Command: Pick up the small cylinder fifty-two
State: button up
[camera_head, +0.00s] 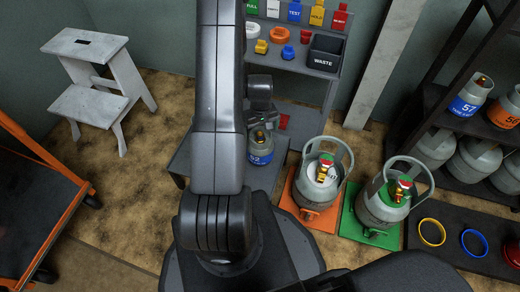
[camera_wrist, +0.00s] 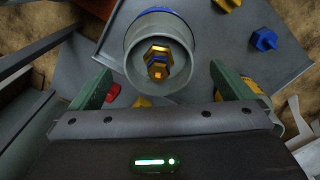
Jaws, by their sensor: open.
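The small cylinder fifty-two (camera_head: 261,148) is grey with a blue band reading 52. It stands upright on a low grey surface (camera_head: 283,150), partly hidden by my arm in the head view. In the wrist view its round grey collar (camera_wrist: 132,60) and brass valve (camera_wrist: 157,58) show from above, at the top middle. My gripper (camera_wrist: 160,70) is open, its two green fingers to either side of the collar, with a gap on each side. I cannot tell how far above the cylinder the fingertips are. In the head view the fingers are hidden behind my arm.
Two larger grey cylinders stand to the right, on an orange platform (camera_head: 318,219) and a green platform (camera_head: 360,230). Behind is a tag shelf with a black waste bin (camera_head: 325,53). In the wrist view, small yellow, blue and red pieces lie around the cylinder.

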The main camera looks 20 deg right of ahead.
aim_at(261, 139)
jog(key=f, duration=0.2)
jog(key=f+b, duration=0.1)
jog(key=f, duration=0.1)
jog(key=f+b, duration=0.1)
jog(key=f, duration=0.1)
jog(key=shift+w+d+f, duration=0.1)
jog(key=shift+w+f, duration=0.15)
jog(key=shift+f, duration=0.05)
jog(key=shift+r, duration=0.1)
jog(key=c, duration=1.6)
